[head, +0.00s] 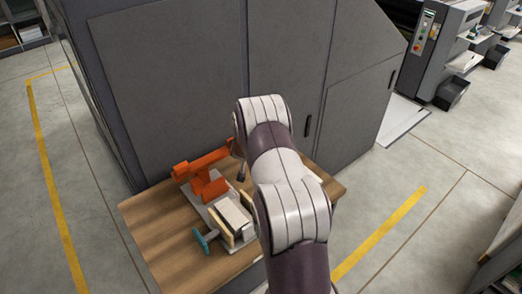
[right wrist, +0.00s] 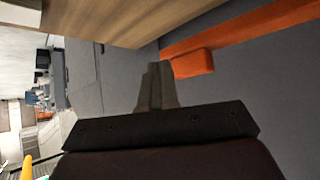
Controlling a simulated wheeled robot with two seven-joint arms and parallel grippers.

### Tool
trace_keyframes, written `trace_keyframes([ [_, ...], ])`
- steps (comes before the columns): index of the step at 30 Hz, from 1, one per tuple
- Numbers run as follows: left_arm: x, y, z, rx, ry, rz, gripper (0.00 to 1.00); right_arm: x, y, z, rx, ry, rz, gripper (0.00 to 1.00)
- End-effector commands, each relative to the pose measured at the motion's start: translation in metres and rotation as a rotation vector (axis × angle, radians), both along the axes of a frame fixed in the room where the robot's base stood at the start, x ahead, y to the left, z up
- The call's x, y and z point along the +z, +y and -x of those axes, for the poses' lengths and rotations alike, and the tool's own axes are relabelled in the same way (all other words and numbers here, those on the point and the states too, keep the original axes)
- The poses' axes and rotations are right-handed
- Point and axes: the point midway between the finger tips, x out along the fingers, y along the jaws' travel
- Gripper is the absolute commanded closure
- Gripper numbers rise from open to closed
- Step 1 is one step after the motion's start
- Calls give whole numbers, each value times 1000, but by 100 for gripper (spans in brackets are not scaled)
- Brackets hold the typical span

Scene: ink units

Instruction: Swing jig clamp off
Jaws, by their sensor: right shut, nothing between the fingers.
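The orange jig clamp (head: 205,161) shows in the head view as an arm with a block, lying over the far-left part of the grey jig (head: 229,235). A pale block (head: 233,215) sits in the jig, and a teal handle (head: 202,240) sticks out at its near-left side. My right arm covers the jig's right side and hides my right gripper in the head view. In the right wrist view my right gripper (right wrist: 157,70) is shut and empty. The orange clamp (right wrist: 245,27) is just beyond its fingertips; I cannot tell whether they touch. My left gripper is out of view.
The jig stands on a small wooden table (head: 165,225), bare at its left. A tall grey cabinet (head: 180,80) stands right behind the table. Yellow floor lines (head: 50,190) run on both sides, and another machine (head: 445,45) stands far back right.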

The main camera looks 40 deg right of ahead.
Motion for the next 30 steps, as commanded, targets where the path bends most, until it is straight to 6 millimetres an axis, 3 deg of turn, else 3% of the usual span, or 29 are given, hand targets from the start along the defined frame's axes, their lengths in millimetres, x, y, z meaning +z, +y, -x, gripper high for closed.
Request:
trace_keyframes([
  [6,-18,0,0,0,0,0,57,32,1,40,-1,0,0,100],
  [12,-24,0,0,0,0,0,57,56,3,65,0,2,-1,100],
  [18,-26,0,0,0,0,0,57,66,4,75,0,3,-2,100],
  [30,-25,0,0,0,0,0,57,66,4,75,1,4,-3,100],
])
